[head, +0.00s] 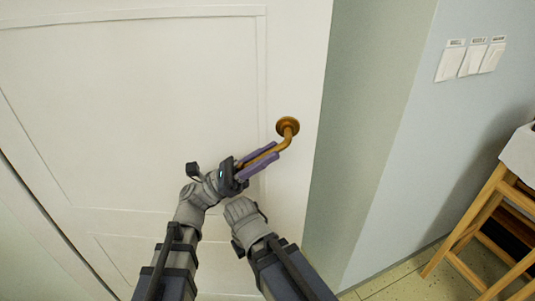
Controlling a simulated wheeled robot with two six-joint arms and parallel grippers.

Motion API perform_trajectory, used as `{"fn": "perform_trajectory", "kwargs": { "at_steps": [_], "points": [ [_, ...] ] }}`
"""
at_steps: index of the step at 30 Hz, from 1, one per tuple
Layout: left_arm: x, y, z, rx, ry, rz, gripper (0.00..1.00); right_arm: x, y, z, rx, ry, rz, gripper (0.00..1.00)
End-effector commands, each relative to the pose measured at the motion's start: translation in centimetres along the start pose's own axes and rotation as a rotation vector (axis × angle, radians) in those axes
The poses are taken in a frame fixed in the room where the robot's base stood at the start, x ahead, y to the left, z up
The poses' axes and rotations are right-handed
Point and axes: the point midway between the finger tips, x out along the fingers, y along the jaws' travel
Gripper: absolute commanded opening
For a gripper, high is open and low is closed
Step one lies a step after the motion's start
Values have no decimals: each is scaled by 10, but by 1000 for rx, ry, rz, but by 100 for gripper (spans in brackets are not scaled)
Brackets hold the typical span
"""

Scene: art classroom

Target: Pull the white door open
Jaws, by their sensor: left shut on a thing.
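The white door (150,90) with raised panels fills the left and middle of the head view. Its brass lever handle (288,128) sits near the door's right edge, and the lever points down and to the left. My left gripper (262,161) has its purple fingers shut along the lever, which shows between them. The lever's far end is partly hidden by the fingers. My right arm comes in at the bottom centre, and its gripper fingers do not show. I cannot tell whether the door stands slightly ajar.
A grey-green wall (362,110) stands right of the door edge, with a pale blue wall (440,130) beyond it. White labelled plates (471,61) are on that wall. A wooden stool (484,229) stands at the lower right. Some tiled floor (392,287) shows beside it.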

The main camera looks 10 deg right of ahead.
Motion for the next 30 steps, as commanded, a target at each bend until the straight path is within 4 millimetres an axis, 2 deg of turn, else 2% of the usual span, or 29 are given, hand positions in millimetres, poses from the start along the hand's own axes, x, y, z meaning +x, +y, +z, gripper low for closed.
{"fn": "perform_trajectory", "kwargs": {
  "at_steps": [1,8,17,30],
  "points": [
    [0,0,0,0,1,1,23,0,0,0,0,0,0,0],
    [0,0,0,0,1,0,49,0,0,0,0,0,0,0],
    [-4,-1,-2,1,1,0,50,4,0,0,0,0,0,0],
    [-69,0,-3,2,1,1,50,45,-4,-2,0,0,0,0]
  ]
}}
